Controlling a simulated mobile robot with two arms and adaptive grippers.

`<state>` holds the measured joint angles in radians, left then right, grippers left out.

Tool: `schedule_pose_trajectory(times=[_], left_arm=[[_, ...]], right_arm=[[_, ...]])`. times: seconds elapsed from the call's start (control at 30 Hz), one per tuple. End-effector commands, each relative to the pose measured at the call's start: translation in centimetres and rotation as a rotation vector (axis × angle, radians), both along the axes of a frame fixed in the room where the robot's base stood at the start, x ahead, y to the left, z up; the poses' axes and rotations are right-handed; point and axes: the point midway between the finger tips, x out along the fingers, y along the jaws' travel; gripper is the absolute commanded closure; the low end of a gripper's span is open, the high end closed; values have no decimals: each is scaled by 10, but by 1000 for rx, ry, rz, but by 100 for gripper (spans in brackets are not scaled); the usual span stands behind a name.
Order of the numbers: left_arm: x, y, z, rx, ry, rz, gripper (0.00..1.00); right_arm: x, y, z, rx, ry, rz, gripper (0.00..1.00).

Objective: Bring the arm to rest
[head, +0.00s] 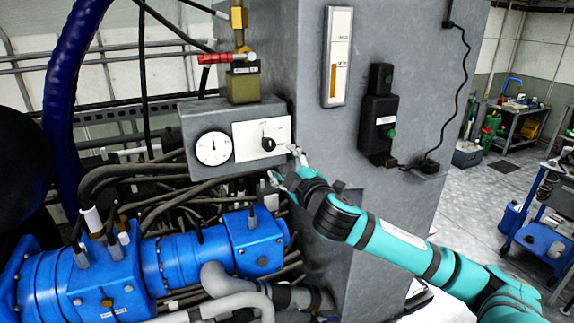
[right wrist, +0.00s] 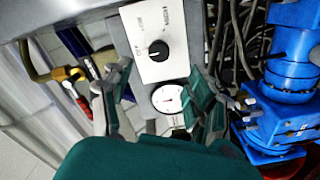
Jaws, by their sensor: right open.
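My right arm is teal and black and comes in from the lower right in the head view. Its gripper (head: 285,168) is just below and right of the white switch plate (head: 250,132) with a black rotary knob (head: 268,144). In the right wrist view the gripper's fingers (right wrist: 155,108) are spread apart with nothing between them. The knob (right wrist: 158,50) shows beyond the fingertips, with a round gauge (right wrist: 168,97) beside it. The gripper is apart from the knob. My left gripper does not show.
A grey column (head: 390,75) stands right behind the gripper and carries a black switch box (head: 378,130). Blue pump housings (head: 190,258) and many hoses lie below left. A red-handled valve (head: 228,58) is above. A blue cart (head: 540,235) stands far right on open floor.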

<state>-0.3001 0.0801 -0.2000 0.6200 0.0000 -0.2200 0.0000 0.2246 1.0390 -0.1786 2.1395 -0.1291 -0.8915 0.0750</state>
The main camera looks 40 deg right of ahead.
Motion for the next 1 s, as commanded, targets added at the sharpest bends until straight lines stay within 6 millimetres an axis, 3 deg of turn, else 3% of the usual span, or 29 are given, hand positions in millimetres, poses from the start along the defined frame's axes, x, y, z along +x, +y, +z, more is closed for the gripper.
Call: schedule_pose_trajectory(times=[0.57, 0.67, 0.77, 0.87, 1.0], left_arm=[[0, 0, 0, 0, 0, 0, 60], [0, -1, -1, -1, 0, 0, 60], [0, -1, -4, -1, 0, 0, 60], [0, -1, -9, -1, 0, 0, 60], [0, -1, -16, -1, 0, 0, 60]], right_arm=[[-3, 1, 0, 0, 0, 0, 41], [0, -2, -9, 9, 11, -5, 41], [7, -12, -41, 44, 54, -22, 41], [16, -28, -102, 105, 131, -52, 41], [17, -48, -209, 204, 262, -101, 41]])
